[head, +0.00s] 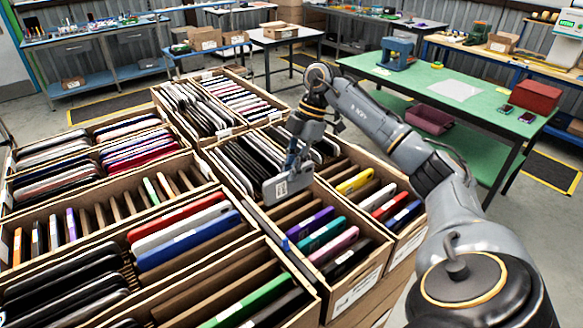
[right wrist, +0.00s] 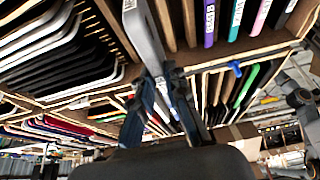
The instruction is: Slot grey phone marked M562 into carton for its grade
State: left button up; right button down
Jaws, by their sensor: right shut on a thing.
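The grey phone (head: 288,187) hangs from my right gripper (head: 296,158) in the head view, tilted, above the cartons. A small label shows on its face, too small to read. In the right wrist view the right gripper (right wrist: 160,85) is shut on the grey phone (right wrist: 146,38), which points away from the fingers. Below and near it is a carton (head: 377,262) with brown dividers and purple, teal, pink and black phones; a white label is on its front. Grade markings cannot be read. My left gripper is not in view.
Several tilted cartons hold phones in slots; one (head: 22,273) at left has several empty-looking slots. A carton with yellow and red phones (head: 355,181) stands to the right. A green table (head: 420,82) with a red box (head: 534,97) is behind, past clear floor.

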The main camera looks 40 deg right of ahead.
aim_at(293, 192)
jog(key=shift+f+b, duration=0.55)
jog(key=shift+f, duration=0.25)
jog(key=shift+f+b, duration=0.25)
jog(key=shift+b, duration=0.05)
jog(key=shift+f+b, duration=0.8)
jog(key=shift+b, duration=0.1)
jog(key=shift+f+b, duration=1.2)
jog(key=shift+f, duration=1.2)
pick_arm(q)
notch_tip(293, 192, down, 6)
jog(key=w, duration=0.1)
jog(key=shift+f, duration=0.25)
pick_arm(e)
jog(key=shift+f, duration=0.2)
jog(key=shift+f, duration=0.15)
